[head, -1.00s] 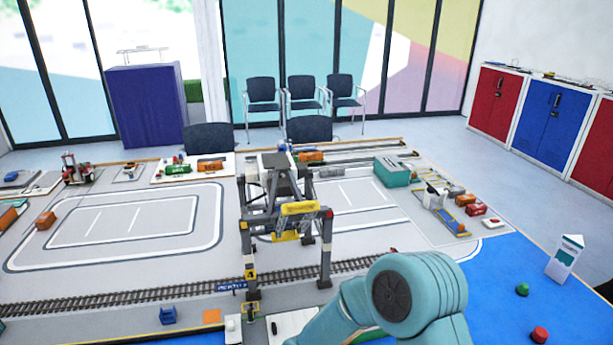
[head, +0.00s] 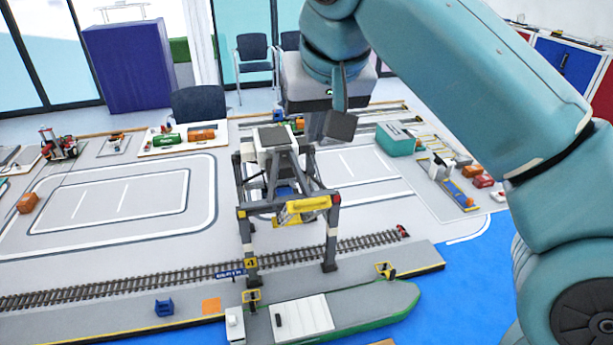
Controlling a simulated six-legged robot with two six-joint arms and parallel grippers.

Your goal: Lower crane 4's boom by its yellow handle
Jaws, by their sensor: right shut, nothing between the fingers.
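Crane 4 (head: 249,222) is a grey gantry crane with a yellow number 4 plate low on its near left leg. It stands upright over the railway track. Its yellow handle (head: 303,208) shows on the near upper side, between the near legs. My right gripper (head: 340,124) is shut and empty. It hangs fingers down, above and a little right of the crane in the picture, apart from the yellow handle. My right arm comes in from the right and hides part of the background. My left gripper is not in view.
A green-hulled ship (head: 370,308) lies in front of the quay below the crane. A teal box (head: 398,140) and small orange and red containers stand at the right. A small blue piece (head: 164,307) sits on the quay at the left. The left mat is mostly clear.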

